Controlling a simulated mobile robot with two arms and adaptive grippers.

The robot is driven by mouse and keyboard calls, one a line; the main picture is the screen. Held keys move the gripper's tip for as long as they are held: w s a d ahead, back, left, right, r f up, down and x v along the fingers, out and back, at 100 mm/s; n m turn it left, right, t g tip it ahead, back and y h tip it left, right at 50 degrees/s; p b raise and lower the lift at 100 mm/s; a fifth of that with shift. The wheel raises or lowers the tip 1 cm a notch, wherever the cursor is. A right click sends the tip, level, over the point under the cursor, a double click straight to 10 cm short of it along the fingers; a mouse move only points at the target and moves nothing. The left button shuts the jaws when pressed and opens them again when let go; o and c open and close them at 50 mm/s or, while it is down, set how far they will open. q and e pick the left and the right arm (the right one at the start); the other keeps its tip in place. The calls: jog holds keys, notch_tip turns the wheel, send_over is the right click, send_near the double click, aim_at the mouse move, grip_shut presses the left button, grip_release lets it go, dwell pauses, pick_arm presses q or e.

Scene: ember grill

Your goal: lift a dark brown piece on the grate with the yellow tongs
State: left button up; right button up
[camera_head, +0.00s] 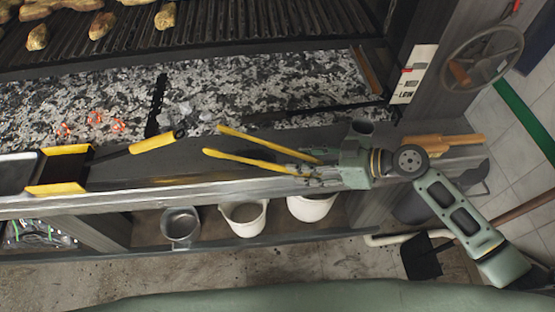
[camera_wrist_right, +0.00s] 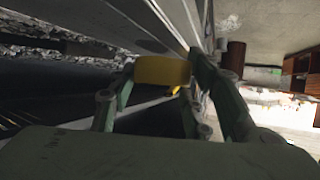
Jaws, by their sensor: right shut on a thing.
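The yellow tongs (camera_head: 262,150) lie level in front of the coal bed, their two arms spread apart and pointing left. My right gripper (camera_head: 312,176) is shut on the tongs at their right end. In the right wrist view a yellow part of the tongs (camera_wrist_right: 162,71) shows between my fingers (camera_wrist_right: 160,85). Several brown pieces sit on the grate (camera_head: 200,30) at the top left; a browned one (camera_head: 102,25) lies near the grate's front part. The tong tips are well below and right of these pieces, touching none. My left gripper is out of view.
A coal bed (camera_head: 260,90) with a few glowing embers (camera_head: 95,117) lies below the grate. A yellow-handled tool (camera_head: 152,144) and a yellow-edged pan (camera_head: 58,188) are left of the tongs. Buckets (camera_head: 243,218) stand on the lower shelf. A handwheel (camera_head: 482,57) is at right.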

notch_tip(320, 180, up, 6)
jog(key=p, duration=0.2)
jog(key=shift+f+p, duration=0.15)
jog(key=shift+p, duration=0.25)
jog(key=shift+d, duration=0.1)
